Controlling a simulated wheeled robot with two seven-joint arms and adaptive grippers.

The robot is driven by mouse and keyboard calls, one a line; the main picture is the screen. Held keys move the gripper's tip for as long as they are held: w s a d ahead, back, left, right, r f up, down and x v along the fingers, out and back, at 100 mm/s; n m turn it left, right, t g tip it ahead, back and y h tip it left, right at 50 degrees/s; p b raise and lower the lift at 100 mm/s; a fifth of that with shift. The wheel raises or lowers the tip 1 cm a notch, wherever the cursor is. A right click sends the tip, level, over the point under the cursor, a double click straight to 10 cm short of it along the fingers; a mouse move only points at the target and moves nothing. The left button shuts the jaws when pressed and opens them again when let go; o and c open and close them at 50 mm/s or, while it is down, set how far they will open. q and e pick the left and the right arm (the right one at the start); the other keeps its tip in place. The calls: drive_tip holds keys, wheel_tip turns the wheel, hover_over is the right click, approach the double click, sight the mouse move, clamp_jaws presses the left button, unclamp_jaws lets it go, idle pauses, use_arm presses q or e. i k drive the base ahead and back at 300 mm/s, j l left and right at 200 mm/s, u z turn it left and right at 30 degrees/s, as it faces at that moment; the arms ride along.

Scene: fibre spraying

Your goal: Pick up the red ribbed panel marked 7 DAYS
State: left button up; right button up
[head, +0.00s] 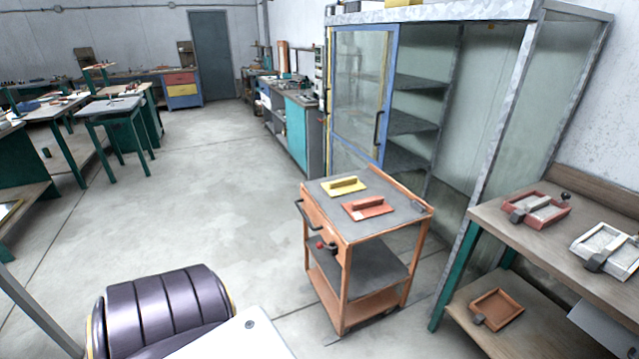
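A red panel (368,207) with a raised bar across it lies flat on the grey top of an orange cart (345,245). A yellow panel (343,187) of similar shape lies just behind it, apart from it. No marking such as 7 DAYS can be read on either panel at this size. Neither of my grippers shows in the head view, so their state and what they hold are hidden.
A metal cabinet (450,90) with a blue-framed glass door stands behind the cart. A bench at right holds a red-framed mould (537,207) and a white-framed mould (606,247); a reddish tray (497,309) lies below.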

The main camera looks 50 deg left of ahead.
sight(366, 209)
drive_tip(key=i+j+u, duration=0.1)
drive_tip(key=u, duration=1.4)
drive_tip(key=i+l, duration=0.05)
